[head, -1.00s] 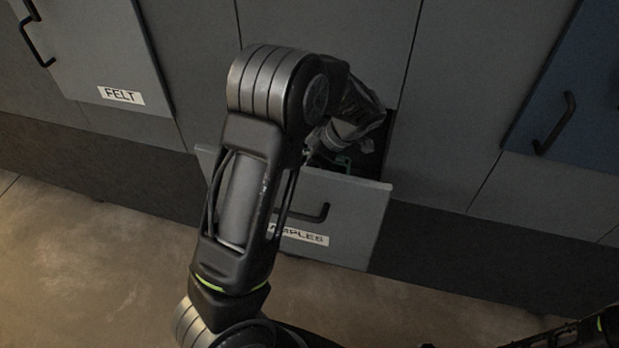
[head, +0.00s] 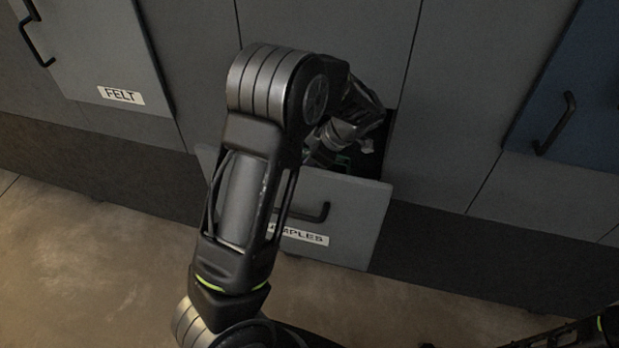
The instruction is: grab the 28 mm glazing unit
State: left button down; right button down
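My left arm reaches up from the bottom of the head view and bends down into an open drawer (head: 345,215) labelled as samples, its first letters covered by my arm. My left gripper (head: 326,156) is low inside the drawer opening, mostly hidden behind my arm and the drawer front. Its fingertips cannot be made out. A small greenish edge (head: 343,160) shows in the drawer beside the gripper; I cannot tell whether it is the 28 mm glazing unit or whether it is held. My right arm shows only in the lower right corner, its gripper unclear.
A grey door with a FELT label (head: 121,95) is at the upper left. A blue panel with a black handle (head: 556,124) is at the right. Grey cabinet fronts surround the drawer. The floor (head: 90,255) in front is clear.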

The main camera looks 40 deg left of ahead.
pick_arm(q)
jog(key=shift+w+r, duration=0.1)
jog(key=shift+r, duration=0.05)
dwell(0.8)
notch_tip(320, 180, up, 12)
jog(key=shift+f+b, duration=0.25)
jog(key=shift+b, duration=0.45)
notch_tip(320, 180, up, 6)
jog(key=p, duration=0.3)
jog(key=shift+r, duration=0.2)
